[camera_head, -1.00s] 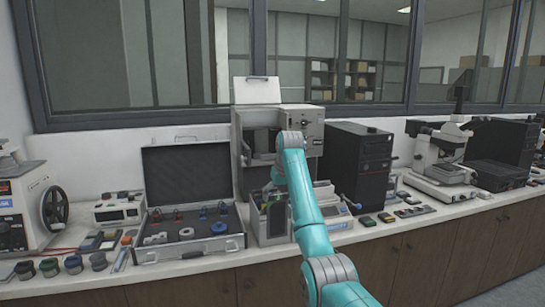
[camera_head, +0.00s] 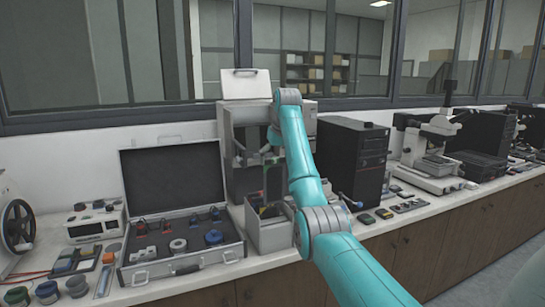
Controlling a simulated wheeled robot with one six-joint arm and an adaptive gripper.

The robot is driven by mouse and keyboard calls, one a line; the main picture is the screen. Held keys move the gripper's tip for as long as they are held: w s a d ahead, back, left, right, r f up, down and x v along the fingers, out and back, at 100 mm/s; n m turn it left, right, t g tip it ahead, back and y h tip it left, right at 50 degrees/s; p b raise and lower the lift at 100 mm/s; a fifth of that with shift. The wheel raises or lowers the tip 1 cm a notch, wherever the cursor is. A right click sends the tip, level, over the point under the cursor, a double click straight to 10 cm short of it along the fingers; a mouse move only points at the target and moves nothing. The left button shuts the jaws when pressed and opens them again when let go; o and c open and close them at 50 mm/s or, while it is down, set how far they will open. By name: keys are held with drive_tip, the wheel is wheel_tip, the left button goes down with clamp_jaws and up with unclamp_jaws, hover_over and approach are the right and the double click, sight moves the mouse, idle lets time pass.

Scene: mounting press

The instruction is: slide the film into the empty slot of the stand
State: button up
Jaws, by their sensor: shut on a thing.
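My gripper (camera_head: 268,154) points down in front of the grey press, partly hidden by my teal arm. It is shut on a thin, dark greenish upright piece (camera_head: 273,183), which looks like the film. The film hangs above a grey open-topped box (camera_head: 266,238), which looks like the stand, on the counter in front of the press. Small coloured things show in its top. My forearm covers its right side. The slots are too small to make out, and I cannot tell whether the film's lower edge is inside the box or just above it.
The grey press (camera_head: 232,130) stands behind the box. An open case (camera_head: 171,262) with small parts lies to the left. A black tower (camera_head: 352,160) stands to the right, with small items in front of it. A microscope (camera_head: 430,165) is farther right.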

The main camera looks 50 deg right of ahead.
sight(274, 187)
drive_tip(key=shift+f, duration=1)
drive_tip(key=shift+s+r, duration=0.1)
drive_tip(key=shift+f, duration=3.9)
drive_tip(key=shift+f, duration=4.55)
